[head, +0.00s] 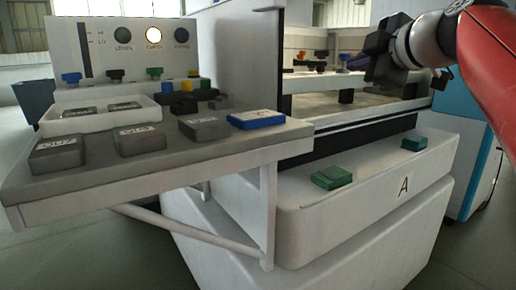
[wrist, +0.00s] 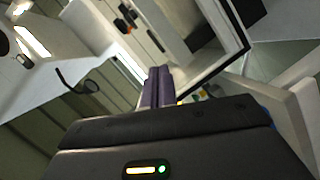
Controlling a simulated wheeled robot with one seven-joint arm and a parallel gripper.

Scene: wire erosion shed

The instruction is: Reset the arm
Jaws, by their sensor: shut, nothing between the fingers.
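My gripper (head: 378,68) is at the upper right of the head view, at the end of my red and grey arm. It is raised in front of the open work area of the white machine (head: 232,62). In the wrist view the two dark purple fingers (wrist: 157,86) are together, with nothing between them. The gripper touches nothing that I can see. Part of my arm is cut off by the right edge of the head view.
A grey shelf (head: 100,182) at the left carries several grey blocks, a blue block (head: 256,119) and a white tray (head: 70,123). Two green blocks (head: 332,177) (head: 414,142) lie on the machine's white ledge (head: 375,180).

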